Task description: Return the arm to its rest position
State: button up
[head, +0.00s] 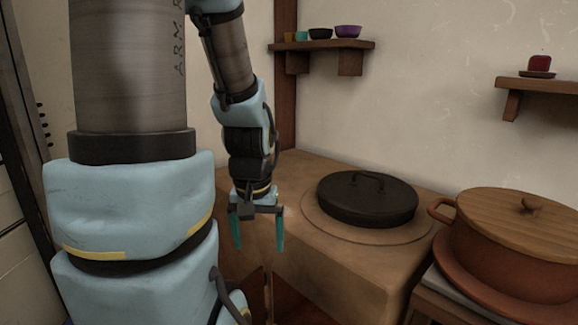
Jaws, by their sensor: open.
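My arm rises at the left of the head view and bends over at the top, with its forearm hanging down. My gripper (258,232) points downward at the end of the arm, in front of the left end of the clay-coloured counter. Its two teal fingers are apart, and I see nothing between them. What lies directly below the fingertips is dark and hard to make out.
A black lidded pan (367,199) sits on the counter (330,260) right of my gripper. A brown pot with a wooden lid (515,235) stands at the right. Wall shelves (322,45) and (548,85) hold small bowls and a red item (539,63).

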notch_tip(320, 180, up, 18)
jog(key=p, duration=1.6)
jog(key=shift+r, duration=0.2)
jog(key=shift+a, duration=0.3)
jog(key=shift+c, duration=0.2)
